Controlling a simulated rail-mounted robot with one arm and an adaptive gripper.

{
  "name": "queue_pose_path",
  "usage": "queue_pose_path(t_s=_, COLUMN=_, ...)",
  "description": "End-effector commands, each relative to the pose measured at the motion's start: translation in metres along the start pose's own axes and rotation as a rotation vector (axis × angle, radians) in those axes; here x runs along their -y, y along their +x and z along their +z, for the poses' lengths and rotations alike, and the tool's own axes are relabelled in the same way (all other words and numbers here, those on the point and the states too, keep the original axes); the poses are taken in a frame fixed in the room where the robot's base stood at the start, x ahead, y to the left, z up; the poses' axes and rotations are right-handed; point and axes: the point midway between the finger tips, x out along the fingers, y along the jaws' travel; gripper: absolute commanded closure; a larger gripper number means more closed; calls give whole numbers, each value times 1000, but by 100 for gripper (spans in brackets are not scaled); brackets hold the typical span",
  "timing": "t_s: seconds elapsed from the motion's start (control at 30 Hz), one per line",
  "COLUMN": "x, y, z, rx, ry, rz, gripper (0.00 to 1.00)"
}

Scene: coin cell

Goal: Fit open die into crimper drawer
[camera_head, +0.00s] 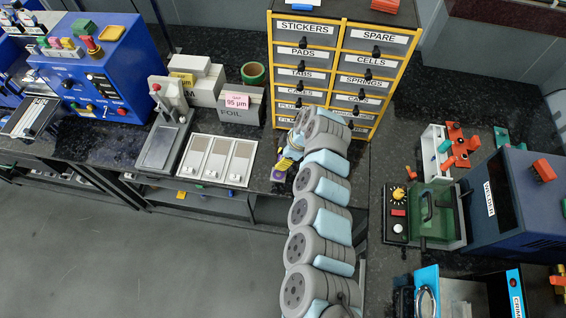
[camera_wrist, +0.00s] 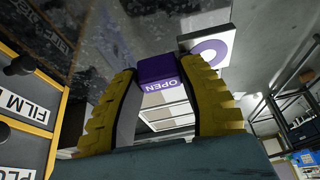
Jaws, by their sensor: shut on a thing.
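My gripper (camera_wrist: 158,80) has two yellow ribbed fingers. They are shut on the open die (camera_wrist: 160,68), a small purple block marked OPEN, in the wrist view. The crimper (camera_head: 515,292) is a blue-edged machine with a partly cut-off label at the bottom right. I cannot make out its drawer clearly.
Three pale trays (camera_head: 217,158) lie left of my gripper. The drawer cabinet (camera_head: 338,75) stands close behind my arm. The welder (camera_head: 510,200) and a green fixture (camera_head: 435,215) stand at right. A grey plate with a purple ring (camera_wrist: 208,48) shows beyond the die.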

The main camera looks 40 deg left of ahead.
Motion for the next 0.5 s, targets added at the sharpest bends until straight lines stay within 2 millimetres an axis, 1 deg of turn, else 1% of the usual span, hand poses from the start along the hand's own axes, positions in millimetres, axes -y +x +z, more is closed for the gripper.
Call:
queue_pose_path(t_s=0.1, x=-4, y=7, z=3, rx=2, ry=-2, rz=-3, gripper=79)
queue_pose_path(t_s=0.5, x=-14, y=16, z=7, rx=1, ry=-2, rz=0, gripper=79)
